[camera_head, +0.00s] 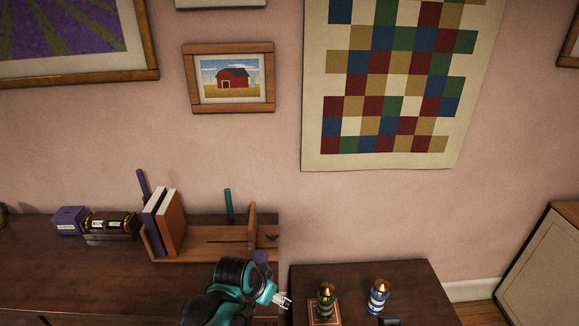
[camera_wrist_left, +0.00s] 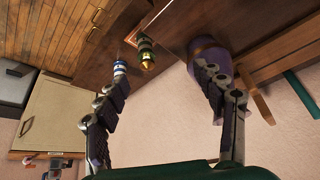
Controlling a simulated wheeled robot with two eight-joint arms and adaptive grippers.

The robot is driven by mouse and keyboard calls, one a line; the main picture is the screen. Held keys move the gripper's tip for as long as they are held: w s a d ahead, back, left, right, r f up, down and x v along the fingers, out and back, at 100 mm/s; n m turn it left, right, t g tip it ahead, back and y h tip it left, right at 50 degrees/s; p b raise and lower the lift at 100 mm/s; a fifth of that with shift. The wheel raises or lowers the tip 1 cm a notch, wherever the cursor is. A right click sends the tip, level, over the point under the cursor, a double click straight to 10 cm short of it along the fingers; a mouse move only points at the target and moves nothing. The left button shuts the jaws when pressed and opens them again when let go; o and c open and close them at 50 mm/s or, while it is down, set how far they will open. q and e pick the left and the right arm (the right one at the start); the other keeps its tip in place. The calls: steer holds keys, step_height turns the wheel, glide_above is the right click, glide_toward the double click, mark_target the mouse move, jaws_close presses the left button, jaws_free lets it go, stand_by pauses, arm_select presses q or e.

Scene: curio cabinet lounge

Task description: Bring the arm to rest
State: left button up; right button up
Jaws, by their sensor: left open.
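My left gripper (camera_head: 285,301) is at the bottom centre of the head view, over the gap between the two dark wooden cabinets. In the left wrist view its two fingers (camera_wrist_left: 158,80) stand wide apart, with nothing held between them. A purple rounded object (camera_wrist_left: 209,55) shows behind the right-hand finger in that view; I cannot tell whether they touch. In the head view a bit of purple (camera_head: 262,256) shows just behind the gripper, mostly hidden. My right gripper is not in view.
A green striped lighthouse figure (camera_head: 325,304) on a square base and a blue striped one (camera_head: 378,297) stand on the right cabinet (camera_head: 420,280). A wooden book rack (camera_head: 215,240) with books, a purple box (camera_head: 69,220) and a dark cylinder (camera_head: 110,224) stand on the left cabinet.

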arm_select(q)
steer(key=s+a+r+n+t+y, duration=0.1)
steer(key=s+a+r+n, duration=0.1)
steer(key=s+a, duration=0.4)
steer(key=s+a+r+n+t+y, duration=0.1)
steer(key=s+a+r+n, duration=0.2)
steer(key=s+a, duration=0.3)
steer(key=shift+s+a+n+y, duration=0.35)
steer(key=shift+s+n, duration=0.15)
steer(key=shift+n, duration=0.1)
